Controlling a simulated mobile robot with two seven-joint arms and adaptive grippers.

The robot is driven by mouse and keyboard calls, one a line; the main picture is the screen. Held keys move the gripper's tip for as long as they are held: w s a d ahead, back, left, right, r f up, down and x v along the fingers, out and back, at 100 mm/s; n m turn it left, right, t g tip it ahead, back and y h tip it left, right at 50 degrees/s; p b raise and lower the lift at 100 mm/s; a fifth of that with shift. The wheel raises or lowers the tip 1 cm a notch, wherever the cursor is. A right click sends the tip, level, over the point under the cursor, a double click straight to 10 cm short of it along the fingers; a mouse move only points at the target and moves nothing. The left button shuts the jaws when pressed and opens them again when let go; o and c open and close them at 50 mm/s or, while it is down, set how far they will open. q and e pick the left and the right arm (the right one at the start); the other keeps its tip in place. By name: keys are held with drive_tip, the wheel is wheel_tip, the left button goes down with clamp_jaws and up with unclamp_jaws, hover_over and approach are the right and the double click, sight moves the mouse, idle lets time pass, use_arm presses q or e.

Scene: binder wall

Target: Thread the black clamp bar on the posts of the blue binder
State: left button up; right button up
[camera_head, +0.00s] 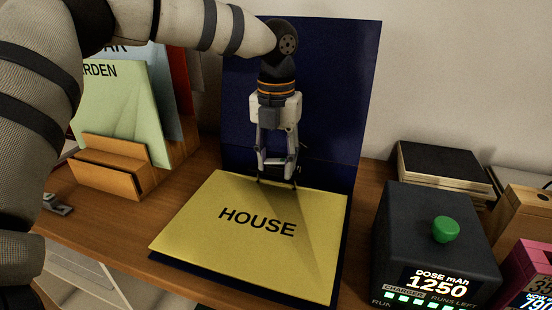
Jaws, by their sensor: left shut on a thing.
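The blue binder lies open on the wooden desk. Its dark blue upright cover (335,90) leans by the wall, and a yellow sheet marked HOUSE (235,255) covers its flat part. My left gripper (277,178) points down at the sheet's back edge, near the binder's fold, and is shut on a thin dark piece that looks like the black clamp bar (276,184). Most of the bar is hard to make out against the dark blue binder. The posts cannot be made out, so I cannot tell whether the bar is on them. My right gripper is not in view.
A wooden holder (105,180) with upright folders (120,110) stands at left. A dark charger box (435,235) with a green knob stands close to the binder's right. Dark books (440,165) and a wooden block (525,215) are behind it. A small metal object (57,205) lies at far left.

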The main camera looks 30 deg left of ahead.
use_arm(q)
drive_tip(key=shift+f, duration=1.15)
idle(1.9)
drive_tip(key=o, duration=1.4)
drive_tip(key=shift+c, duration=0.2)
drive_tip(key=shift+r, duration=0.1)
wheel_tip(320, 180, up, 12)
drive_tip(key=shift+f, duration=0.1)
